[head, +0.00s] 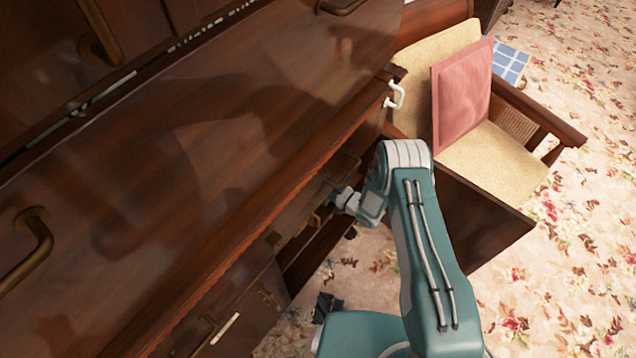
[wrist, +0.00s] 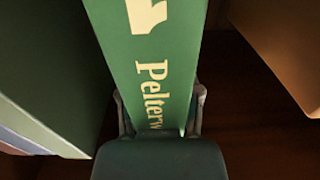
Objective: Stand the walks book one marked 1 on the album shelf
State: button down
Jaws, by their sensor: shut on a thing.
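The walks book (wrist: 165,45) is green with a pale 1, cut off at the top edge, and the letters "Pelterw" on its spine. My gripper (wrist: 160,110) is shut on this book, one finger on each side of the spine. In the head view my gripper (head: 345,200) reaches into the dark wooden cabinet, and the book cannot be made out there. In the wrist view dark shelf wood (wrist: 248,110) shows behind the book. Whether the book's foot touches the shelf is hidden.
Another green book (wrist: 50,60) stands left of the held book, with paler spines (wrist: 20,135) beside it. A tan surface (wrist: 285,40) is on the right, with a dark gap between. An armchair with a pink cushion (head: 462,95) stands close right of the arm.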

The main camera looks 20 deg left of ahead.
jog(key=shift+a+f, duration=0.2)
jog(key=shift+f, duration=0.35)
jog(key=shift+a+f, duration=0.15)
jog(key=shift+f, duration=0.4)
jog(key=shift+c, duration=1.4)
grip_release()
jog(key=shift+d, duration=0.25)
jog(key=shift+s, duration=0.1)
jog(key=v, duration=1.2)
jog(key=shift+a, duration=0.1)
